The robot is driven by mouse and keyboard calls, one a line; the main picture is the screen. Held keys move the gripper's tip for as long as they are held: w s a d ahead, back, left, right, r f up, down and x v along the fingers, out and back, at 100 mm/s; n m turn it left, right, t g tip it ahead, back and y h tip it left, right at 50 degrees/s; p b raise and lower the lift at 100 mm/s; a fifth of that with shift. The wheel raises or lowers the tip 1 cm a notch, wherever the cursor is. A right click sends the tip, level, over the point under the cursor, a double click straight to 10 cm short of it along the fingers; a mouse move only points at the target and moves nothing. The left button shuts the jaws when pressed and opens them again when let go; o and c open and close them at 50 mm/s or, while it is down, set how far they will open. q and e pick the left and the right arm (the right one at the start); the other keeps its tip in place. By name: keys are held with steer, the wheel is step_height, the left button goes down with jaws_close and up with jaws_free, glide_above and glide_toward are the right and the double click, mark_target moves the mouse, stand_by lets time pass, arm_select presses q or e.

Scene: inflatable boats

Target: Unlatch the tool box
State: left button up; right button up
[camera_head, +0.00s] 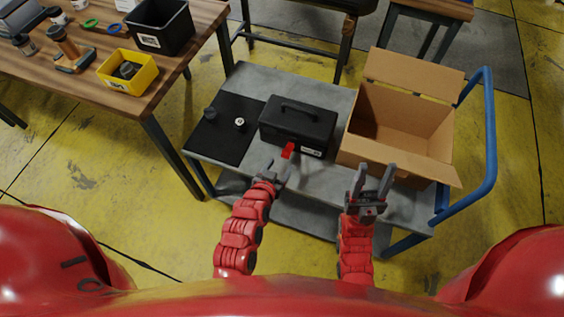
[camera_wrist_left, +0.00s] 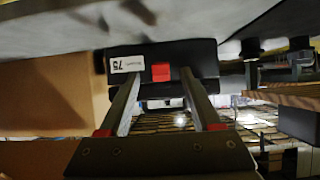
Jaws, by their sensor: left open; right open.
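The black tool box (camera_head: 298,124) stands shut on the grey cart, with a handle on its lid. Its red latch (camera_head: 288,150) is on the front face; in the left wrist view the latch (camera_wrist_left: 161,72) shows beside a white label (camera_wrist_left: 126,64). My left gripper (camera_head: 278,172) is open just in front of the latch. In the left wrist view its two fingers (camera_wrist_left: 158,95) reach toward the box front, with the latch between them in the picture; I see no grip on it. My right gripper (camera_head: 376,172) is open and empty, in front of the cardboard box.
The open cardboard box (camera_head: 385,122) stands right of the tool box on the cart (camera_head: 335,180). A black mat (camera_head: 215,143) with small parts lies to the left. The cart's blue handle (camera_head: 490,150) rises at right. A wooden table (camera_head: 135,95) with bins is at left.

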arm_select(q)
steer(key=p+v, duration=0.3)
steer(key=v, duration=1.1)
steer(key=shift+w, duration=0.15)
